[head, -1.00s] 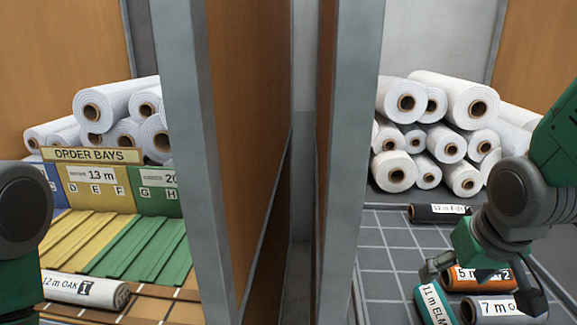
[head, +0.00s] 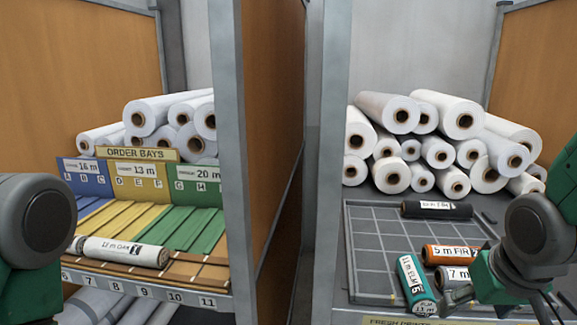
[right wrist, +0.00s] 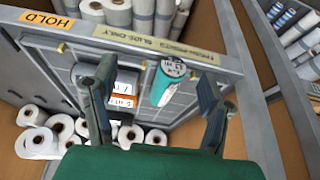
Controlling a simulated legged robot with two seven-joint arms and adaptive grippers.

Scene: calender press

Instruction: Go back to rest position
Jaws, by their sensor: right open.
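My right gripper (head: 503,302) is at the lower right of the head view, over the front of the grey gridded tray (head: 372,250). In the right wrist view its two fingers (right wrist: 158,88) are spread wide with nothing between them. A teal roll marked 11 m ELM (head: 416,284) lies left of it; the roll also shows in the right wrist view (right wrist: 165,84). An orange roll marked 5 m FIR (head: 452,254) and a grey roll marked 7 m (head: 453,276) lie close by, partly hidden. My left arm shows at the left edge; its gripper is out of the picture.
A black roll (head: 436,210) lies at the tray's back. White rolls (head: 455,115) are stacked behind. Upright partitions (head: 227,150) divide the two bays. At left, a 12 m OAK roll (head: 122,251) lies before the order bays (head: 135,153).

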